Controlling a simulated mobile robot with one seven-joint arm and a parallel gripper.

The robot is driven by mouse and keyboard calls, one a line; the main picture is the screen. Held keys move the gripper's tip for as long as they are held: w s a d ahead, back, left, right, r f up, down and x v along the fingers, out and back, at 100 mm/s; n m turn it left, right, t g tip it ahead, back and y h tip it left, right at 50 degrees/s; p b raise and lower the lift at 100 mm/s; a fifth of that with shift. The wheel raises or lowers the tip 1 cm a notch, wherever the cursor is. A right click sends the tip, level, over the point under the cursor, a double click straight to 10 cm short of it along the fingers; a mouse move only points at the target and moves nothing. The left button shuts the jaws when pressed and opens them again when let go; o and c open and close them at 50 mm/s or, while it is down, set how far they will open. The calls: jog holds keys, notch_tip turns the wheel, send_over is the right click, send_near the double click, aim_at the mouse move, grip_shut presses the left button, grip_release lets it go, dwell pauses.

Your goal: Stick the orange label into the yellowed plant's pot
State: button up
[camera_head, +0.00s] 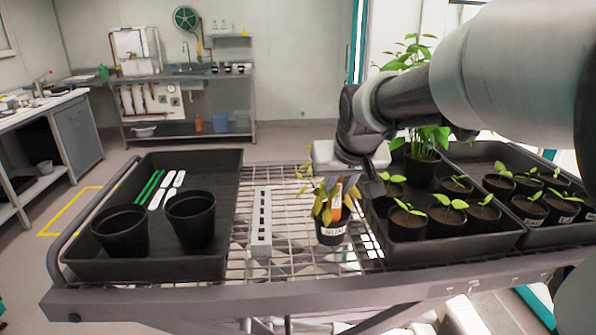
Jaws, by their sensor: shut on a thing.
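The yellowed plant (321,205) has yellow-green leaves and stands upright in a small black pot (331,234) with a white tag, on the wire rack at the middle of the cart. The orange label (337,201) is upright among its leaves, over the pot's rim. My gripper (358,189) is just right of and above the pot, shut on the orange label. Its fingertips are small and partly hidden. I cannot tell whether the label's lower end is in the soil.
A black tray (105,268) at left holds two empty pots, green stakes and white labels. Right of the pot, another tray (455,243) holds seedlings and a tall green plant (423,172). A grey slotted holder (261,222) stands on the rack at left of the pot.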

jog(key=shift+w, duration=0.65)
dwell(0.6)
jog(key=shift+f+b, duration=1.9)
jog(key=shift+f, duration=0.2)
dwell(1.7)
jog(key=o, duration=1)
jog(key=shift+c, duration=0.2)
jog(key=p+v, duration=0.7)
jog(key=v, duration=1.8)
jog(key=shift+s, duration=0.25)
jog(key=shift+r, duration=0.1)
